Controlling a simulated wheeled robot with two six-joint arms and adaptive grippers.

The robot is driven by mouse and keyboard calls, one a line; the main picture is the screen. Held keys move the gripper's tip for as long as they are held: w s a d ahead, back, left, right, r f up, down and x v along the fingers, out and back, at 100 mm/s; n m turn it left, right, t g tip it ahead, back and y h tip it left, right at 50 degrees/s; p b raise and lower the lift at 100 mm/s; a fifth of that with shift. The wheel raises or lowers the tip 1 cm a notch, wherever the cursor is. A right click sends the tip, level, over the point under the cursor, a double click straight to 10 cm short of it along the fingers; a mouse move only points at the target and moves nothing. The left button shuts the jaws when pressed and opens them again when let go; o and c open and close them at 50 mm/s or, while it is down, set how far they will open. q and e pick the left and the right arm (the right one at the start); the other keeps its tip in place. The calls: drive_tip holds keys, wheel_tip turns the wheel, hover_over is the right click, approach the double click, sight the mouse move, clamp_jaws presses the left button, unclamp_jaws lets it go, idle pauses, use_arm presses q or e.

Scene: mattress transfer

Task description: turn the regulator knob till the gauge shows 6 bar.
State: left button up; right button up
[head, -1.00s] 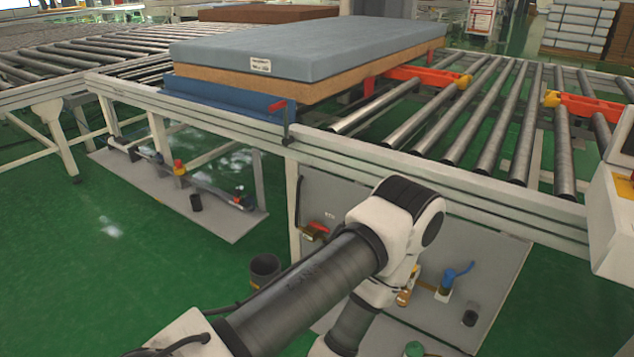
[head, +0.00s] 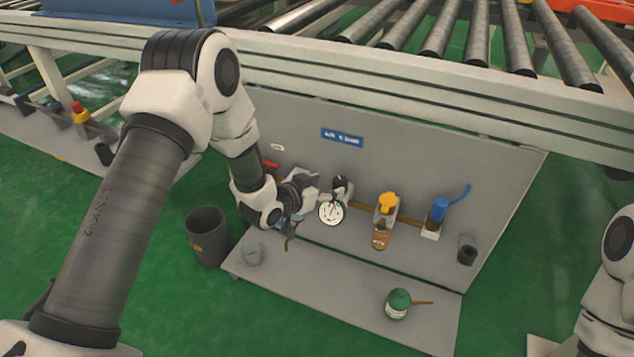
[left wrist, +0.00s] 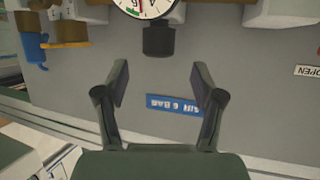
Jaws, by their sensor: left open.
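The round white pressure gauge (head: 331,212) is on the grey panel below the conveyor. Its pressure value is too small to read. In the left wrist view the gauge (left wrist: 147,4) is cut by the top edge. The black regulator knob (head: 341,186) is just above the gauge. In the left wrist view, turned upside down, the knob (left wrist: 158,41) lies beyond the fingertips, in line with the gap. My left gripper (left wrist: 158,82) is open and empty, apart from the knob. In the head view the left gripper (head: 300,190) is left of the gauge, its fingers unclear.
A blue sign (head: 342,138) is above the knob. A yellow-topped fitting (head: 388,206) and a blue-handled valve (head: 440,208) are to the right. A green-lidded pot (head: 398,303) stands on the base plate; a dark bin (head: 207,236) is at left. The conveyor rail (head: 420,90) overhangs the panel.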

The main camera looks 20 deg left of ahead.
sight(338, 180)
use_arm(q)
drive_tip(key=b+x, duration=0.2)
drive_tip(key=x, duration=0.4)
drive_tip(key=shift+f, duration=0.15)
drive_tip(key=shift+w+d, duration=0.2)
drive_tip(key=shift+w, duration=0.1)
drive_tip(key=c, duration=1.2)
drive_tip(key=shift+o, duration=0.2)
drive_tip(key=shift+r, duration=0.25)
drive_tip(key=shift+r+m+g+h+p, duration=0.1)
drive_tip(key=shift+m+g+h+p, duration=0.3)
drive_tip(key=shift+m+h+p, duration=0.6)
drive_tip(key=shift+h+p, duration=0.3)
drive_tip(key=shift+p, duration=0.1)
drive_tip(key=shift+f+m+g+h, duration=0.3)
drive_tip(key=shift+m+g, duration=0.1)
drive_tip(key=shift+m, duration=0.1)
